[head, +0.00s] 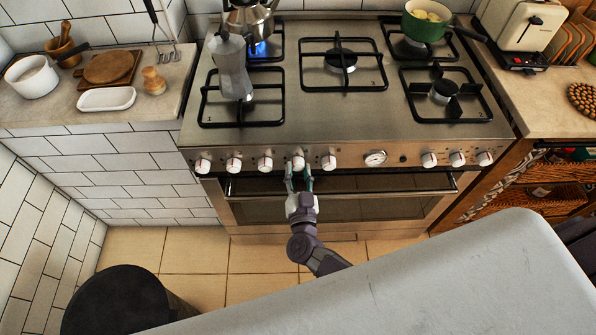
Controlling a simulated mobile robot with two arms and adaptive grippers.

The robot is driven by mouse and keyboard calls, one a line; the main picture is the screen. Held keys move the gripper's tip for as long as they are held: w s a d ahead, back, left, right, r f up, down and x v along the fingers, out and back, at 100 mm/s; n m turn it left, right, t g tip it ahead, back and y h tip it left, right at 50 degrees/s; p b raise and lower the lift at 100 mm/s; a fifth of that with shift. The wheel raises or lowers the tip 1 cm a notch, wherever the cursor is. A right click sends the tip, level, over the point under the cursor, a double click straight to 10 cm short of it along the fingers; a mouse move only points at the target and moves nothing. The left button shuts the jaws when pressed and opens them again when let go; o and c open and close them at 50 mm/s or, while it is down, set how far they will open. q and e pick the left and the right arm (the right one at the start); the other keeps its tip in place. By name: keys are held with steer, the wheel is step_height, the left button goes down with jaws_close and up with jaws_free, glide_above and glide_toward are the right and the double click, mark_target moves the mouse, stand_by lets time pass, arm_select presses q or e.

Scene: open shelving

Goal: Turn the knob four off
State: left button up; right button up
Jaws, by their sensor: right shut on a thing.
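The steel stove (350,142) has a row of white knobs with red marks along its front. The fourth knob from the left (298,162) sits between the fingertips of my right gripper (298,178). This gripper reaches up from below and is shut on that knob. Its fingers partly cover the knob, so its exact angle is hard to read. A blue flame (258,48) burns on the back left burner under a steel kettle (248,18). My left gripper is not in view.
The oven door handle (400,190) runs just below the knobs, close to my right gripper. A moka pot (231,68) stands on the front left burner and a green pot (426,24) at the back right.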

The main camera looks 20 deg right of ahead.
steer(key=m+b, duration=0.2)
steer(key=m, duration=0.2)
steer(key=shift+f+m, duration=0.15)
steer(key=shift+m, duration=0.25)
steer(key=shift+m+h+b, duration=0.3)
steer(key=shift+m+b, duration=0.3)
steer(key=shift+m, duration=1)
steer(key=o, duration=1.1)
steer(key=shift+d, duration=0.1)
steer(key=shift+o, duration=0.2)
steer(key=shift+s, duration=0.1)
steer(key=v, duration=1.2)
